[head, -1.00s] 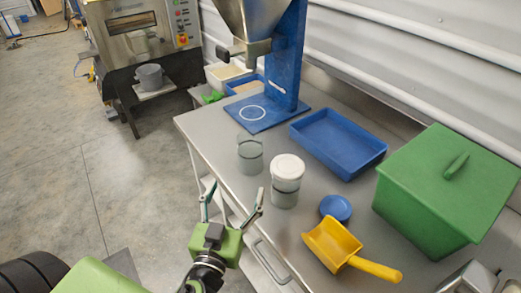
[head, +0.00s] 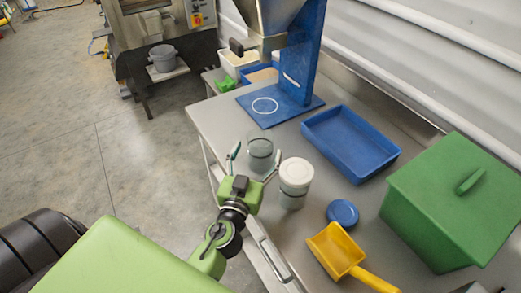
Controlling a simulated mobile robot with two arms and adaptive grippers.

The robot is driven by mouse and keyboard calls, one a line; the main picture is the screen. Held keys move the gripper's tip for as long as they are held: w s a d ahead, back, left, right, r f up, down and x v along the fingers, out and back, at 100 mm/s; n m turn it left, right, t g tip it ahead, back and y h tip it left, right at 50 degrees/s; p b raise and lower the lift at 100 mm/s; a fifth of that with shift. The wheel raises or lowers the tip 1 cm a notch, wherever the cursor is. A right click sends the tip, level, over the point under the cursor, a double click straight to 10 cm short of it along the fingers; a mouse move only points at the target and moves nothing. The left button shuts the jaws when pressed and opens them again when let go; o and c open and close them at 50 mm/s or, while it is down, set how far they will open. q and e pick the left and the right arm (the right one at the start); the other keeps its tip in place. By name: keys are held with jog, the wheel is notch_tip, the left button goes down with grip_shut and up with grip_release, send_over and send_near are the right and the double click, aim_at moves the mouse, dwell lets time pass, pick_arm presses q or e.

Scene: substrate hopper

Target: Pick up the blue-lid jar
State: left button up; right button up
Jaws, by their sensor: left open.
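A clear glass jar (head: 260,148) stands upright on the steel table, with no lid visible on it. A second glass jar with a white lid (head: 296,173) stands just right of it. A round blue lid (head: 342,213) lies on the table by itself, on no jar. My left gripper (head: 256,160) is open at the near side of the clear jar. Its fingertips show on the left and right of that jar in the picture; I cannot tell whether they are level with it or touch it. My right gripper is not in view.
A yellow scoop (head: 335,249) lies near the table's front edge. A blue tray (head: 350,143) and a green lidded bin (head: 455,200) stand to the right. A hopper on a blue stand (head: 305,60) is behind the jars. The steel table (head: 225,122) is bare left of the clear jar.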

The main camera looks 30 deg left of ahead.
aim_at(263, 130)
pick_arm(q)
jog(key=shift+w+a, duration=0.1)
jog(key=shift+w, duration=0.05)
jog(key=shift+w+a+r+p, duration=0.1)
jog(key=shift+w+r+p, duration=0.15)
jog(key=shift+p, duration=0.15)
jog(key=p+x, duration=0.2)
jog(key=x, duration=0.2)
jog(key=shift+w+a, duration=0.25)
jog(key=shift+c, duration=1.1)
jog(key=c, duration=1.3)
jog(key=shift+c, duration=0.5)
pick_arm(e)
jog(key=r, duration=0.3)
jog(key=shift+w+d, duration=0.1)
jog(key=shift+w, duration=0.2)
pick_arm(q)
jog(key=shift+r, duration=0.1)
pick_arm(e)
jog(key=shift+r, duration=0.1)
